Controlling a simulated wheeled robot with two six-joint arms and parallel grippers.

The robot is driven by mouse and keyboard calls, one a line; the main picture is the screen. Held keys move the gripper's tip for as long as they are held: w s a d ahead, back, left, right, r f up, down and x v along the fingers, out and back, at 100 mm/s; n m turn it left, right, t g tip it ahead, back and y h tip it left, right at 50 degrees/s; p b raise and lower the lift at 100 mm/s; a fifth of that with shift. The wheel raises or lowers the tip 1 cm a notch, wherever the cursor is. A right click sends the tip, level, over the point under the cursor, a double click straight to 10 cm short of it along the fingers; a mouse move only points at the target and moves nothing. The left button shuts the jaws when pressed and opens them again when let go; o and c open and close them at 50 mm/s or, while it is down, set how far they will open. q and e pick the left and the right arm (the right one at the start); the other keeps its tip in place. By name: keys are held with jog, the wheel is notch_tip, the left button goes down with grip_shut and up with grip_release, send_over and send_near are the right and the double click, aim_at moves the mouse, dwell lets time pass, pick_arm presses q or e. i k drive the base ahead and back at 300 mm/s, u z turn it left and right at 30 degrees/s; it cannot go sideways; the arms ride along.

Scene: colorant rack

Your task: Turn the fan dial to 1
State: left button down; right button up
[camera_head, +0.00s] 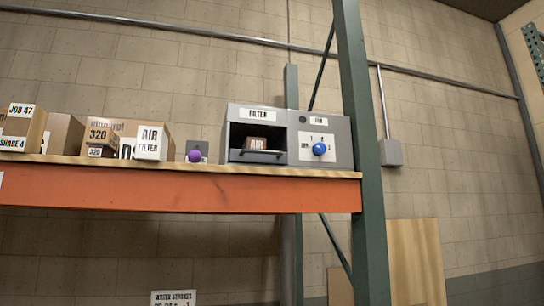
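The fan dial (319,149) is a round blue knob on a white plate on the front of a grey box. The plate carries small markings around the knob, too small to read for certain, and a label above it seems to say FAN (318,120). I cannot tell which mark the knob points to. The left part of the same grey unit (294,117) is labelled FILTER and has an open bay with a small box marked AIR (258,143) inside. Neither of my grippers shows in the head view.
The unit stands at the right end of a shelf with an orange beam (180,188). A green upright post (360,150) rises just right of it. A purple knob (195,155), a white AIR FILTER box (152,142) and several cardboard boxes (65,134) stand to the left.

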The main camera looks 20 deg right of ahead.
aim_at(320, 148)
jog(key=u, duration=0.55)
jog(key=i, duration=0.95)
jog(key=z, duration=1.35)
